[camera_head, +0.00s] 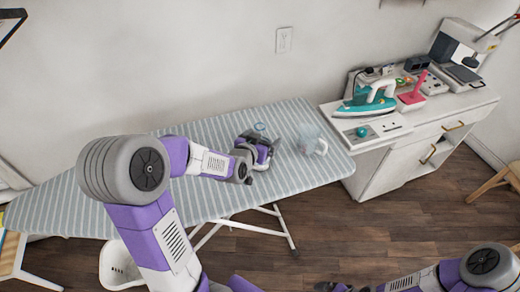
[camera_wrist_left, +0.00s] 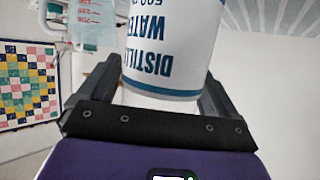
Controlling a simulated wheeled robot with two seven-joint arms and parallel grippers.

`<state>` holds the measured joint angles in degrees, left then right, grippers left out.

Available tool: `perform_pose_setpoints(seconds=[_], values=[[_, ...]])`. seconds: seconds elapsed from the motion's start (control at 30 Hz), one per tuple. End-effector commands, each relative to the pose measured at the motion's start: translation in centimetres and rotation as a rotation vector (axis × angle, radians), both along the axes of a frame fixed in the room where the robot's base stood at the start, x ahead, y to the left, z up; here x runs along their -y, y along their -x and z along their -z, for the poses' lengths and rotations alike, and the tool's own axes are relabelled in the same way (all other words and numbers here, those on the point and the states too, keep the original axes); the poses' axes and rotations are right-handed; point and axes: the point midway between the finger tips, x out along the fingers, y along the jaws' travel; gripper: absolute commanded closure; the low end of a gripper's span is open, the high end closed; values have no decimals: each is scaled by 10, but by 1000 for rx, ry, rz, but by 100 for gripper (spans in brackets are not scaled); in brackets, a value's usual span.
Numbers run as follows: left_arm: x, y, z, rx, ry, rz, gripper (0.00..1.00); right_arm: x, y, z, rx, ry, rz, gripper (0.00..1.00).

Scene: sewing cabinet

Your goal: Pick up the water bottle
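The water bottle (camera_wrist_left: 170,55) fills the middle of the left wrist view. It is white with blue "DISTILLED WATER" lettering that reads upside down there. My left gripper (camera_wrist_left: 161,90) has one finger on each side of it, with little or no gap showing. I cannot tell whether the fingers press on it. In the head view, my left gripper (camera_head: 266,148) is over the striped ironing board (camera_head: 100,200) and hides most of the bottle. A pale blue round top (camera_head: 259,127) shows just behind it. My right gripper (camera_head: 335,287) is partly in view at the bottom edge, its fingers unclear.
A clear jug (camera_head: 312,140) stands close to the right of my left gripper on the board. The board's left part is clear.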

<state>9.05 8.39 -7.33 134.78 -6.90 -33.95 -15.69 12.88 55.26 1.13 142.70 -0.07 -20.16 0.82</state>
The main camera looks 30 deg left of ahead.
Motion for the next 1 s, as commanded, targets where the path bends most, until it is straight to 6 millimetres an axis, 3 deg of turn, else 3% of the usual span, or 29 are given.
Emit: perform_pose_setpoints(seconds=[0.07, 0.4, 0.77, 1.0], values=[[0, 0, 0, 0, 0, 0, 21, 0, 0, 0, 0, 0, 0, 0], [0, 0, 0, -1, 0, 0, 72, 0, 0, 0, 0, 0, 0, 0], [0, 0, -3, 3, -1, 0, 72, 0, 0, -1, 0, 0, 0, 0], [0, -1, -16, 5, -2, -1, 72, 0, 0, -5, 0, 0, 0, 0]])
